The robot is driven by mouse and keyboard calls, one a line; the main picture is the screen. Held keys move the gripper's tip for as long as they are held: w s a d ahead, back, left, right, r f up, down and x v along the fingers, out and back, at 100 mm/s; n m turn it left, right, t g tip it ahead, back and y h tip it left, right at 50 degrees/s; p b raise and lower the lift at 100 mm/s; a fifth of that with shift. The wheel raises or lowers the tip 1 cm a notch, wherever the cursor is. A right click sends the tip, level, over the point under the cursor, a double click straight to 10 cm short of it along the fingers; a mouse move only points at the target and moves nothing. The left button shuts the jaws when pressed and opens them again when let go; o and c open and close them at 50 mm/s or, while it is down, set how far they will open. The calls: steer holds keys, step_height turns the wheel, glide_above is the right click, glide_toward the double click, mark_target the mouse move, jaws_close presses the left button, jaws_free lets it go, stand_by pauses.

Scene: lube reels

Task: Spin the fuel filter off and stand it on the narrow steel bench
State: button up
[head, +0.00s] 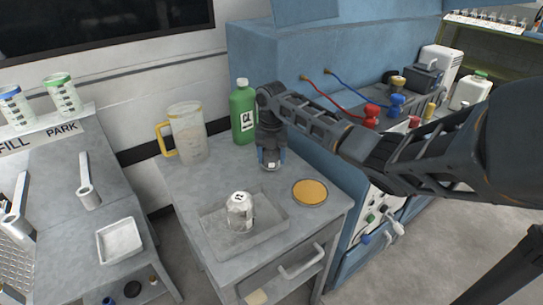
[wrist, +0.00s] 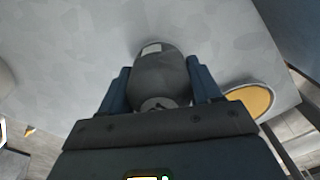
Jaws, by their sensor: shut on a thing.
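My gripper (head: 270,154) is shut on a dark grey rounded canister, which I take to be the fuel filter (head: 271,165). In the wrist view the filter (wrist: 160,75) sits between the two blue fingers of my gripper (wrist: 162,88), with a pale label patch at its far end. It is over the grey steel bench (head: 215,179), close to the top; I cannot tell whether it touches. My fingers hide part of it. A white and grey canister (head: 239,210) stands upright in a shallow tray on the bench.
The tray (head: 275,222) fills the bench's front middle. A tan-topped disc (head: 310,192) lies right of it. A green bottle (head: 243,108) and a yellow-handled jug (head: 187,135) stand behind. Blue cabinets (head: 262,60) border the bench's right.

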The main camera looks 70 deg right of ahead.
steer(key=shift+f, duration=0.5)
stand_by(0.4)
steer(key=o, duration=1.3)
steer(key=shift+c, duration=0.2)
steer(key=shift+r+b, duration=0.6)
steer(key=shift+r, duration=3.3)
steer(key=shift+a, duration=0.1)
